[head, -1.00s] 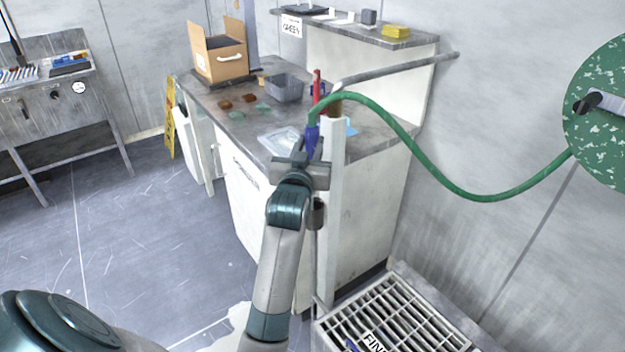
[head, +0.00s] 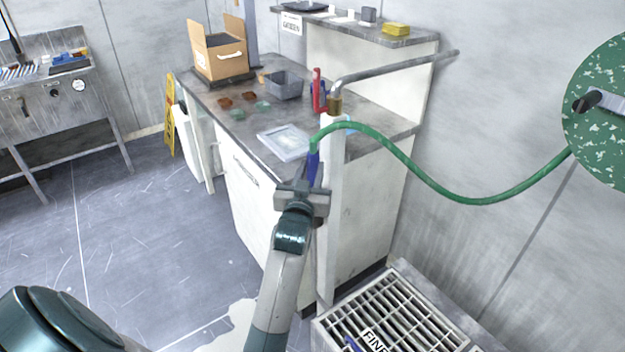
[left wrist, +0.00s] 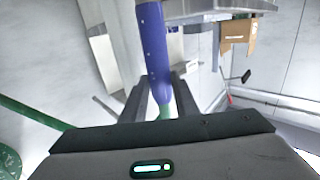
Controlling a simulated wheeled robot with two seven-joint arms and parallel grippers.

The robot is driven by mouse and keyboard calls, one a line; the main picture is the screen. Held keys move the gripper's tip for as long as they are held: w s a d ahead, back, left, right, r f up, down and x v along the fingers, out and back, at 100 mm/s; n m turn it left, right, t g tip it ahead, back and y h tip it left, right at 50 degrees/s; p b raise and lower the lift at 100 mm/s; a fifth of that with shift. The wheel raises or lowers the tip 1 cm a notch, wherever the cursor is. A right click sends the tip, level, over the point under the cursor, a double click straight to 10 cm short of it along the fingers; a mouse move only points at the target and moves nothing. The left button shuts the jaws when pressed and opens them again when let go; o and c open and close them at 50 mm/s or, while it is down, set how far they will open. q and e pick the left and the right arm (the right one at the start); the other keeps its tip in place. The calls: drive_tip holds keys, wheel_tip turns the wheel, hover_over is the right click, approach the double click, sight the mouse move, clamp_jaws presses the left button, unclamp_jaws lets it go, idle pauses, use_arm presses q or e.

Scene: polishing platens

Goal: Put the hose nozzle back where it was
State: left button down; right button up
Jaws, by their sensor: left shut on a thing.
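The hose nozzle (head: 313,167) is blue, with the green hose (head: 400,152) running from its upper end to the right. My left gripper (head: 307,186) is shut on the nozzle and holds it roughly upright, close to the front of a white post (head: 328,240). I cannot tell whether nozzle and post touch. In the left wrist view the nozzle (left wrist: 155,45) passes between the two dark fingers (left wrist: 160,98), and the hose (left wrist: 35,135) shows at the left. The dark ring on the post, seen earlier, is hidden behind my gripper. My right gripper is out of view.
A grey counter (head: 215,100) behind the post holds a cardboard box (head: 217,55), a grey bin (head: 284,86) and a clear tray (head: 284,142). A metal pipe (head: 395,68) reaches over from the post. A floor grate (head: 395,315) lies at the lower right. The hose reel (head: 605,130) is on the right.

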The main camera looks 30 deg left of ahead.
sight(313, 177)
use_arm(q)
wheel_tip(313, 177, down, 2)
drive_tip(key=shift+f, duration=0.3)
drive_tip(key=shift+w+d+f, duration=0.1)
drive_tip(key=shift+w+f, duration=0.05)
drive_tip(key=shift+f, duration=0.2)
drive_tip(key=c, duration=1.4)
unclamp_jaws()
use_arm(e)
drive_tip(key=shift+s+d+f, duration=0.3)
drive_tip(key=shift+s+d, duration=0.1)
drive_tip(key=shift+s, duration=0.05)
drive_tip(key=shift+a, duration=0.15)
